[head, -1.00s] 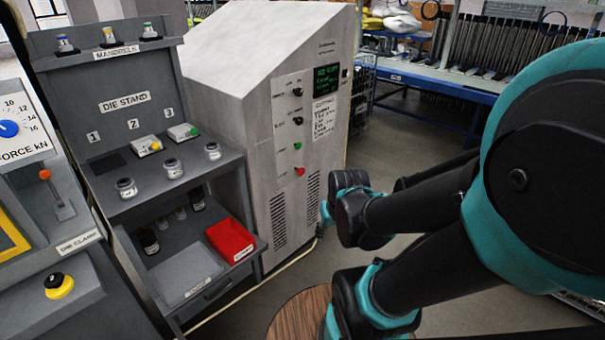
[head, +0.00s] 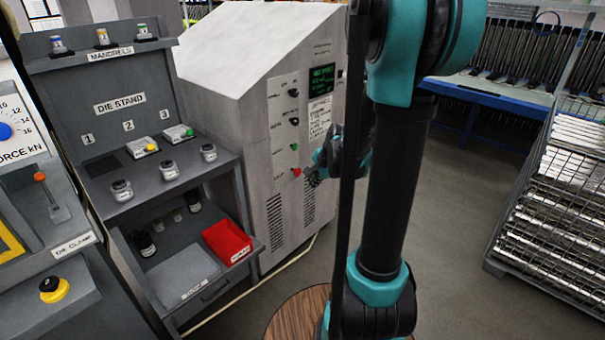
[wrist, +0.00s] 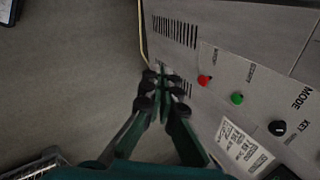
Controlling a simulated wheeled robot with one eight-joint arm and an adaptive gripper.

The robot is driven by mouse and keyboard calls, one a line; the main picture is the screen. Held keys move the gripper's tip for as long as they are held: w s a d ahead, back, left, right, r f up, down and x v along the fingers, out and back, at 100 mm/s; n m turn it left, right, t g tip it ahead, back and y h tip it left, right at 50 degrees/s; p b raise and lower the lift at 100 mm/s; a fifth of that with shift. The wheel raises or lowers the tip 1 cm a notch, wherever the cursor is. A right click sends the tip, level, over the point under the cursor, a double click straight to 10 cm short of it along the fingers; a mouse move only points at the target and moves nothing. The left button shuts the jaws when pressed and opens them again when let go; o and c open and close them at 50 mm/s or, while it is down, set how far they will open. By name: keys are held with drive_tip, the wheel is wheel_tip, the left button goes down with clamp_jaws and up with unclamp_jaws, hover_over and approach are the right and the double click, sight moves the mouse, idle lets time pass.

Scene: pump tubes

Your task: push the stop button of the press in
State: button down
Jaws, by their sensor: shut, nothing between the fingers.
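A red button (head: 296,172) sits low on the control panel of the light grey cabinet, below a green button (head: 294,147). In the wrist view the red button (wrist: 204,80) stands out from the panel, right of my fingertips. Its label is too small to read surely. My gripper (head: 312,177) is just right of the red button in the head view, partly hidden behind my arm. In the wrist view my gripper (wrist: 160,76) is shut and empty, its tips beside the panel's edge and apart from the red button. A yellow-based black button (head: 53,287) is on the left machine.
Dark knobs (head: 293,93) and a lit screen (head: 322,79) are higher on the panel. The die stand (head: 125,103) with jars and a red tray (head: 228,241) is at left. A wire rack (head: 560,190) stands at right. Open floor lies between.

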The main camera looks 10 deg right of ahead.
drive_tip(key=w+d+f+m, duration=0.2)
drive_tip(key=w+m, duration=0.3)
drive_tip(key=w, duration=0.1)
drive_tip(key=w+d+f+m+t+y, duration=0.1)
drive_tip(key=w+d+f+m, duration=0.2)
drive_tip(key=w+m, duration=0.2)
drive_tip(key=w+d+f+m+t+y, duration=0.1)
drive_tip(key=w+d+f+m, duration=0.1)
drive_tip(key=w+m, duration=0.3)
drive_tip(key=w+f, duration=0.1)
drive_tip(key=w, duration=0.3)
drive_tip(key=shift+w+d+f+m, duration=0.2)
drive_tip(key=shift+w+d+m, duration=0.05)
drive_tip(key=shift+d+m, duration=0.05)
approach(298, 175)
wheel_tip(298, 175, down, 4)
drive_tip(key=shift+w+a+f, duration=0.1)
drive_tip(key=shift+w+a, duration=0.35)
drive_tip(key=shift+w, duration=0.4)
drive_tip(key=shift+w+a, duration=0.45)
drive_tip(key=shift+w, duration=0.35)
